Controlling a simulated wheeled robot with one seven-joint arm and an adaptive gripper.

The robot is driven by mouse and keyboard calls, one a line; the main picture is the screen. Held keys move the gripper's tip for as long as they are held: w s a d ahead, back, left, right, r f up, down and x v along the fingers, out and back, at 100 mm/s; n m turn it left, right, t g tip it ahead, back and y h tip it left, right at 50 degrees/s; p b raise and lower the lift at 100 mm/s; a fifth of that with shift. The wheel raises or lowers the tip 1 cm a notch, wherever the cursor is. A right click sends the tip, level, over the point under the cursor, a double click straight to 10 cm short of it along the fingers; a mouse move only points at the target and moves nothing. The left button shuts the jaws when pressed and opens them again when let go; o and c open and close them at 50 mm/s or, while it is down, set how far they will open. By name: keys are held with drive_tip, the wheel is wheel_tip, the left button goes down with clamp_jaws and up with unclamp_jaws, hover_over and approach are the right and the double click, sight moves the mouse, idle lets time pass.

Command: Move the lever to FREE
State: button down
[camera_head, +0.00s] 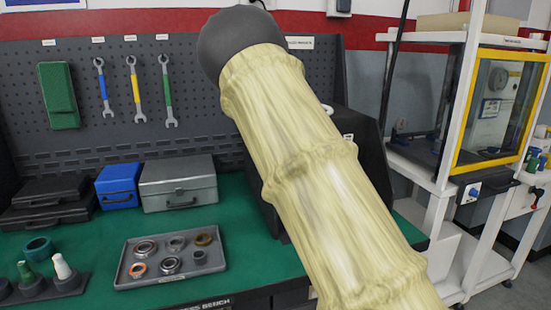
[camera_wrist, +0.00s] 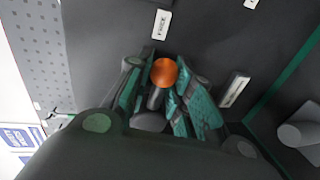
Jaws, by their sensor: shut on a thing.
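The lever has an orange ball knob (camera_wrist: 163,72) on a short grey stem, in the middle of the wrist view. My gripper (camera_wrist: 160,82) has its green-padded fingers on both sides of the stem and is shut on the lever just below the knob. A small white label (camera_wrist: 161,24) lies above the knob and another label (camera_wrist: 234,91) lies to its right; their text is too small to read surely. In the head view my arm covers most of the dark housing (camera_head: 362,150), and the lever and gripper are hidden.
A tray (camera_head: 132,286) of rings and bearings lies on the green bench (camera_head: 95,255). A grey case (camera_head: 178,182) and a blue case (camera_head: 118,186) stand behind it. Wrenches hang on the pegboard (camera_head: 200,85). A yellow-framed cabinet (camera_head: 458,110) stands at the right.

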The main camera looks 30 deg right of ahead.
drive_tip(key=shift+r+n, duration=0.15)
drive_tip(key=shift+n, duration=0.15)
idle(0.4)
drive_tip(key=c, duration=1.5)
unclamp_jaws()
drive_tip(key=v, duration=1.2)
drive_tip(key=shift+a, duration=0.1)
